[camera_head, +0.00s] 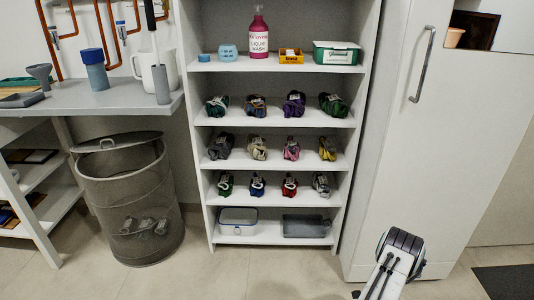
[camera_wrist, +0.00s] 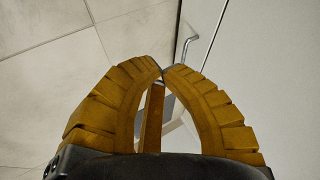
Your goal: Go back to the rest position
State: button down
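My gripper (camera_wrist: 162,72) shows in the wrist view with its two curved, ribbed yellow fingers. Their tips meet at the top, with no object seen between them. A narrow orange-brown strip shows in the gap behind the fingers; I cannot tell what it is. Part of my arm shows at the lower right of the head view, low in front of the white cabinet (camera_head: 400,150). My fingers cannot be made out there. In the wrist view, a pale panel with a metal handle (camera_wrist: 188,42) lies beyond the fingertips.
A white shelf unit (camera_head: 205,150) holds several wrapped bundles, a pink wash bottle (camera_head: 258,38) and boxes. A mesh bin (camera_head: 130,200) with its lid tilted stands left. A grey bench (camera_head: 120,98) carries a white jug (camera_head: 150,75) and a blue-topped vessel (camera_head: 95,72). Floor before the shelf is clear.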

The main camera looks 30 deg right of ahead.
jog(key=w+a+r+n+p, duration=0.25)
jog(key=w+r, duration=0.25)
jog(key=r, duration=0.3)
jog(key=w+a+r+n+t+y+p, duration=0.1)
jog(key=w+a+r+p, duration=0.15)
jog(key=w+r, duration=0.4)
jog(key=w+a+r+n+p, duration=0.1)
jog(key=w+r+n+p, duration=0.15)
jog(key=r, duration=0.75)
jog(key=w+a+r+n+t+y+p, duration=0.15)
jog(key=w+a+r+p, duration=0.25)
jog(key=a+r, duration=0.55)
jog(key=w+a+r+n+g+y+p, duration=0.1)
jog(key=w+a+r+n+p, duration=0.4)
jog(key=r, duration=0.8)
jog(key=s+a+r+n+y+p, duration=0.15)
jog(key=s+a+r+p, duration=0.25)
jog(key=a+r, duration=0.6)
jog(key=s+a+r+n+p, duration=0.3)
jog(key=a+r, duration=0.6)
jog(key=a, duration=0.1)
jog(key=s+a+r+n+y+p, duration=0.1)
jog(key=s+a+r+n+p, duration=0.2)
jog(key=s, duration=0.4)
jog(key=s+a+r+n+p, duration=0.3)
jog(key=s+a+r+p, duration=0.2)
jog(key=s+a+r, duration=0.3)
jog(key=shift+s+a+r+y, duration=0.15)
jog(key=shift+s+a+y, duration=0.15)
jog(key=shift+y, duration=0.1)
